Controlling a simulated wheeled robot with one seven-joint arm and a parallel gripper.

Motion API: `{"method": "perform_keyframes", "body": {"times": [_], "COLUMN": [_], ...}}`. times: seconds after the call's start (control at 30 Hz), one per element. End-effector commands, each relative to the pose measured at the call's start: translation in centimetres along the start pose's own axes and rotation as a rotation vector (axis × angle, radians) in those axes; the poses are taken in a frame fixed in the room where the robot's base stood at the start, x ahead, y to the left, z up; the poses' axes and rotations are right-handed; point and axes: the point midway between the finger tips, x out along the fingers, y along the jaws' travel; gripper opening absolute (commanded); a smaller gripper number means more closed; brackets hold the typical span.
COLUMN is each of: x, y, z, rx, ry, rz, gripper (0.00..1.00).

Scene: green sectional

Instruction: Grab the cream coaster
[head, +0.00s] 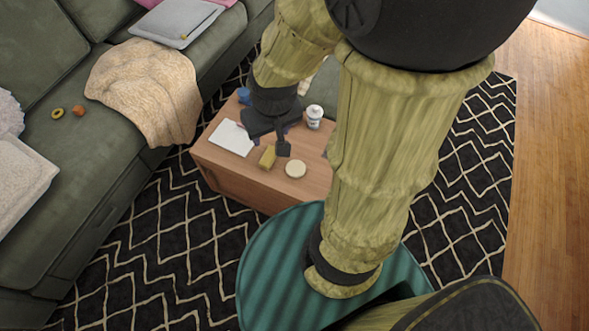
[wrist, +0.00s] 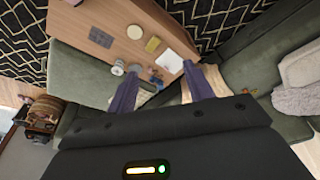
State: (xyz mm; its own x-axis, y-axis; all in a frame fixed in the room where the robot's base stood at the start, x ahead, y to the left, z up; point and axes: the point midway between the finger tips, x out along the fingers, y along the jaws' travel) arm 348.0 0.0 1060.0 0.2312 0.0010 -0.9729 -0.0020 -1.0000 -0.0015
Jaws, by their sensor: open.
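The cream coaster (head: 296,169) is a small round disc lying flat on the wooden table (head: 225,168), near its front edge. It also shows in the wrist view (wrist: 135,32), in the upper middle beyond the fingers. My gripper (head: 267,138) is above the table, behind and left of the coaster and apart from it. In the wrist view my gripper (wrist: 166,88) has its two fingers spread wide with nothing held between them. The coaster is fully visible in both views.
On the table, a yellow block (head: 267,157) lies left of the coaster, a white sheet-like item (head: 232,138) farther left, and a white bottle (head: 314,117) behind. A grey rectangular item (wrist: 101,37) lies on the coaster's other side. A green sofa (head: 50,170) borders the left.

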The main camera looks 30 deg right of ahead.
Motion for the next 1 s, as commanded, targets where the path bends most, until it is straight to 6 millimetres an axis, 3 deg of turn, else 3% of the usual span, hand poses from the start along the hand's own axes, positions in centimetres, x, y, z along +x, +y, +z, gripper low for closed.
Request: {"method": "perform_keyframes", "body": {"times": [0.03,0.17,0.23,0.43,0.67,0.87,1.0], "x": [0.5,3.1,5.5,14.2,24.5,33.5,39.5], "y": [-0.1,-1.0,-1.9,-4.3,-5.6,-5.4,-4.7], "z": [-0.1,-1.0,-1.8,-5.0,-7.8,-8.4,-7.8], "rx": [0.005,0.045,0.087,0.262,0.476,0.64,0.735], "ry": [0.003,0.025,0.047,0.14,0.259,0.369,0.453], "rz": [-0.003,-0.025,-0.043,-0.072,-0.02,0.097,0.212], "gripper": [0.62,0.87,1.0,1.0,1.0,1.0,1.0]}}
